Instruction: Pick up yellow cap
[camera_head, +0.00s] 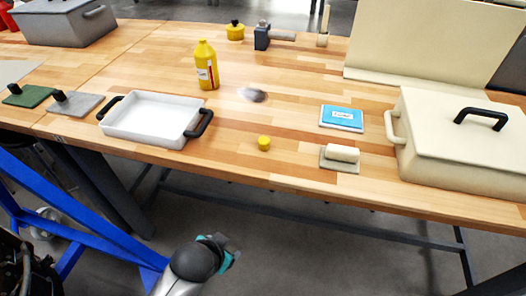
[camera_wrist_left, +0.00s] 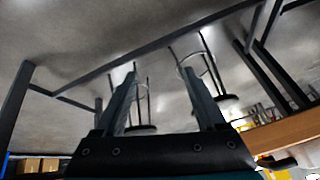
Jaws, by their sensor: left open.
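The small yellow cap (camera_head: 264,143) sits on the wooden table near its front edge, right of the white tray. My left gripper (camera_head: 229,252) is below and in front of the table edge, apart from the cap. In the left wrist view my left gripper (camera_wrist_left: 158,76) has its two fingers spread, with nothing between them. The cap does not show in the left wrist view, which shows the floor, stools and table legs. My right gripper is in neither view.
A white tray (camera_head: 146,121) with black handles stands left of the cap. A yellow bottle (camera_head: 206,66) stands behind. The table (camera_head: 235,170) is clear around the cap.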

